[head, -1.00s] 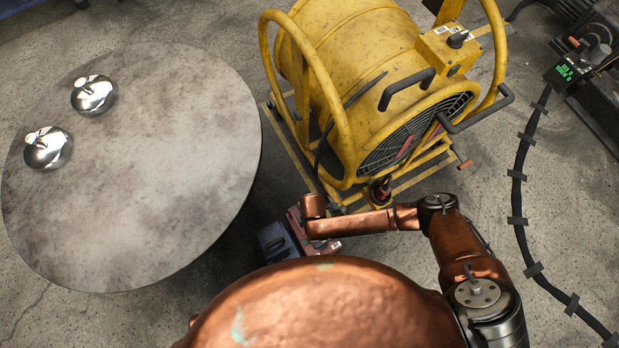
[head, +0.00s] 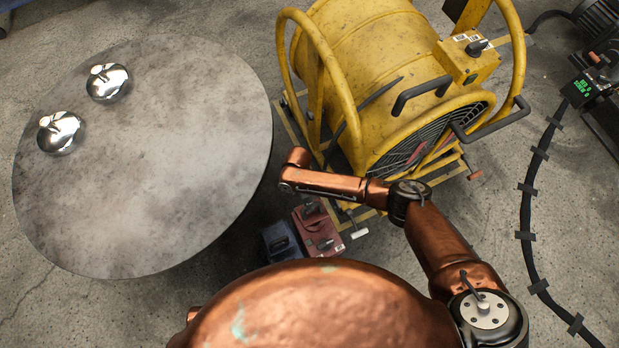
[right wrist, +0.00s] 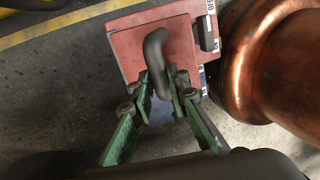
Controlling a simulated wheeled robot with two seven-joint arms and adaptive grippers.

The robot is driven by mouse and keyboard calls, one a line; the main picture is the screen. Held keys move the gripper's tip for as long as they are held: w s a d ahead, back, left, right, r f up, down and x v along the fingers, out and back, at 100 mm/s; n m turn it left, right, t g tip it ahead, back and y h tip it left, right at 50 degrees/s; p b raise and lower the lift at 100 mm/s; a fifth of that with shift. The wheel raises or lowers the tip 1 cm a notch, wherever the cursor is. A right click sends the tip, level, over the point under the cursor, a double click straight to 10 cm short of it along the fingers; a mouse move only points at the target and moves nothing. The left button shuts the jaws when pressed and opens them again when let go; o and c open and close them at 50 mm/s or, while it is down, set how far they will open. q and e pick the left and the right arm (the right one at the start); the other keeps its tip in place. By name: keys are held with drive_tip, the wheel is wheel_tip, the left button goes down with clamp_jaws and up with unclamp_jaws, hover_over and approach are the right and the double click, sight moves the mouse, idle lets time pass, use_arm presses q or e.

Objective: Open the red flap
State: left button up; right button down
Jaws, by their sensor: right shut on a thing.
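The red flap (right wrist: 128,45) fills the upper middle of the right wrist view, with a curved dark handle (right wrist: 156,52) on it. My right gripper (right wrist: 165,90), with green fingers, is shut on the lower end of this handle. In the head view the red box (head: 318,232) stands on the floor below my right arm. The gripper's fingers are hidden there, and I cannot tell how far the flap is swung. My left gripper is not in view.
A blue box (head: 281,242) stands beside the red one. A yellow blower (head: 385,85) on a frame stands just beyond. A round table (head: 150,170) with two shiny metal dishes (head: 107,83) is at left. A black cable (head: 526,235) runs along the floor at right.

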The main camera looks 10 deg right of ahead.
drive_tip(key=shift+w, duration=0.15)
drive_tip(key=c, duration=1.8)
unclamp_jaws()
drive_tip(key=shift+c, duration=0.2)
drive_tip(key=v, duration=1.2)
drive_tip(key=shift+f, duration=0.1)
drive_tip(key=shift+c, duration=0.3)
